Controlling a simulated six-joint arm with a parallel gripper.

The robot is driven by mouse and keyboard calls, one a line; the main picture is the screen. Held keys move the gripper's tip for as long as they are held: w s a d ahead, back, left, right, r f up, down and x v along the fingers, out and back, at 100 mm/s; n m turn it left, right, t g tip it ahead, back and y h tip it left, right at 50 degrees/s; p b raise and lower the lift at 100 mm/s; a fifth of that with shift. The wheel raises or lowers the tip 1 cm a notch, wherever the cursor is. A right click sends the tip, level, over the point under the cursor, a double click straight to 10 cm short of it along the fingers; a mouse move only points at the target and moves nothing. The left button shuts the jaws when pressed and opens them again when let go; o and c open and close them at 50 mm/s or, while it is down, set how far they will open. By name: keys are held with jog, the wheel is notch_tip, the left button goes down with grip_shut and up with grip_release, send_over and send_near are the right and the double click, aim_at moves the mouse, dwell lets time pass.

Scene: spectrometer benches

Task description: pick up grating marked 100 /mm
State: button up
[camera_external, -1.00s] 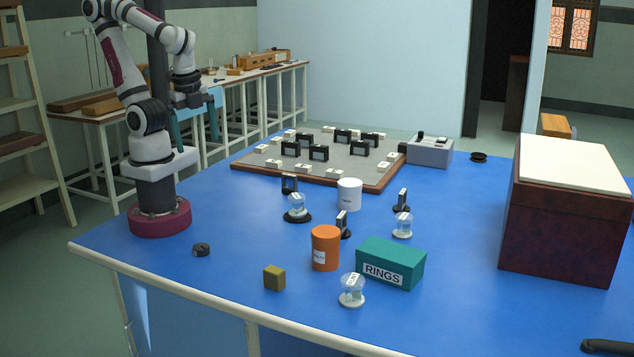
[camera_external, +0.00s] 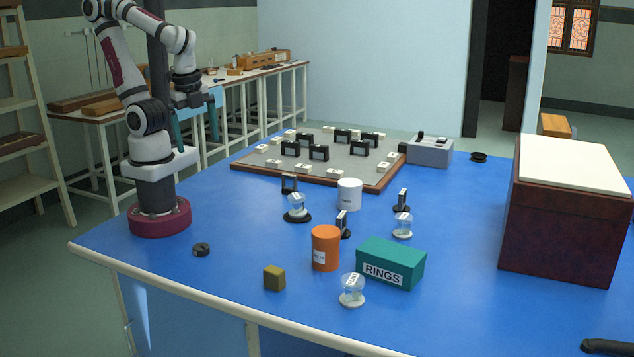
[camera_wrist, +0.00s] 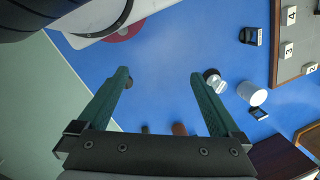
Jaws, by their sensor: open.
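My gripper (camera_external: 197,125) is raised above the left end of the blue table, with its teal fingers pointing down. In the wrist view my gripper (camera_wrist: 160,78) is open, with nothing between its fingers. Small dark framed pieces stand on the table: one at the back (camera_external: 289,183), one behind the orange container (camera_external: 343,224) and one to the right (camera_external: 402,200). Several similar black-framed pieces (camera_external: 319,153) stand on the grey board. No 100 /mm marking is readable on any of them, so I cannot tell which is that grating.
The wood-edged grey board (camera_external: 335,178) has numbered white blocks. A white cylinder (camera_external: 349,195), orange container (camera_external: 326,249), teal RINGS box (camera_external: 391,264) and several clear domed pieces (camera_external: 352,289) crowd the middle. A large dark box (camera_external: 560,225) stands right. The front left is mostly clear.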

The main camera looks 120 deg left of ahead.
jog(key=shift+c, duration=0.2)
jog(key=n+t+h, duration=0.1)
jog(key=n+t, duration=0.2)
jog(key=t, duration=0.7)
send_near(339, 215)
jog(key=shift+w+d+f, duration=0.2)
jog(key=shift+d+f, duration=0.25)
jog(key=shift+f, duration=0.15)
jog(key=shift+w+d+f, duration=0.15)
jog(key=shift+d+f, duration=0.3)
jog(key=shift+f, duration=0.1)
jog(key=a+f+n+t, duration=0.1)
jog(key=f+n+t, duration=0.1)
jog(key=shift+w+a+t, duration=0.3)
jog(key=shift+a+t, duration=0.05)
jog(key=shift+t, duration=0.05)
jog(key=shift+s+a+n+t, duration=0.15)
jog(key=shift+a+n+t, duration=0.15)
jog(key=shift+n, duration=0.2)
jog(key=shift+w+a+f, duration=0.15)
jog(key=shift+w, duration=0.05)
jog(key=x, duration=0.7)
jog(key=shift+w, duration=0.1)
jog(key=c, duration=1.5)
